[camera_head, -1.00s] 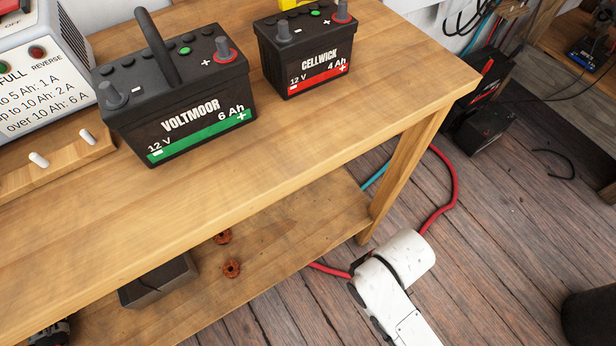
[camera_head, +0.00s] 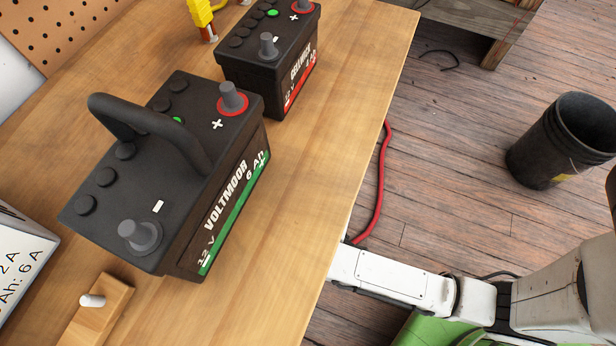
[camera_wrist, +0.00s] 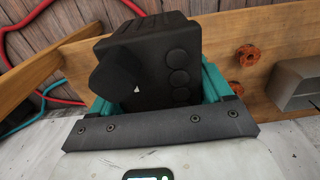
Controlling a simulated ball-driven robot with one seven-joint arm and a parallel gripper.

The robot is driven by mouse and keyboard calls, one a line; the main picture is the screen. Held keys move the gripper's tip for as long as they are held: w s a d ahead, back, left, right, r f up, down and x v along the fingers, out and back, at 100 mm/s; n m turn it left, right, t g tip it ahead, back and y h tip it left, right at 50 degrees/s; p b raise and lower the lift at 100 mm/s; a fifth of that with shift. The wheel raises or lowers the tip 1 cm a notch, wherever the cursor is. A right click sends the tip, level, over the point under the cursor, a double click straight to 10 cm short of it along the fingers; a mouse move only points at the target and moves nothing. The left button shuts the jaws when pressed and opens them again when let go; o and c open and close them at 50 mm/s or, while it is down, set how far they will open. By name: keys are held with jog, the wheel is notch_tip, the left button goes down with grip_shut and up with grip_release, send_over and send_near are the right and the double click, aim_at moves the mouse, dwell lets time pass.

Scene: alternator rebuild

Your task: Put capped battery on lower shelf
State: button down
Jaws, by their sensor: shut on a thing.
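My gripper (camera_wrist: 158,92) shows in the wrist view, with teal fingers on both sides of a black battery. It is shut on this capped battery (camera_wrist: 180,38), which has a black cap over one corner and several round plugs along its top. The wooden lower shelf (camera_wrist: 285,38) lies beyond and to the right of the battery in the wrist view. I cannot tell whether the battery touches it. In the head view the tabletop hides my gripper, the held battery and the lower shelf; only my white arm shows at the table's edge.
Two copper-coloured coils (camera_wrist: 248,54) and a grey box (camera_wrist: 298,84) occupy the shelf. A wooden leg (camera_wrist: 50,70) stands at left. Above, the Voltmoor battery (camera_head: 185,210) and Cellwick battery (camera_head: 262,75) stand on the tabletop (camera_head: 335,120). A red cable (camera_head: 379,185) and black bucket (camera_head: 560,140) are on the floor.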

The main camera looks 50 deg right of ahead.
jog(key=shift+w+d+f+b, duration=0.15)
jog(key=shift+w+f+b, duration=1.25)
jog(key=shift+w, duration=0.9)
jog(key=shift+w+d+f+b, duration=0.15)
jog(key=shift+w+f+b, duration=0.8)
jog(key=shift+w+f, duration=1.15)
jog(key=shift+w+d+f+b, duration=0.15)
jog(key=shift+w+f+b, duration=1.1)
jog(key=shift+w, duration=1.25)
jog(key=shift+f+b, duration=0.55)
jog(key=shift+f, duration=1.05)
jog(key=shift+f, duration=0.1)
grip_release()
jog(key=shift+f, duration=0.15)
notch_tip(320, 180, up, 12)
jog(key=p, duration=0.5)
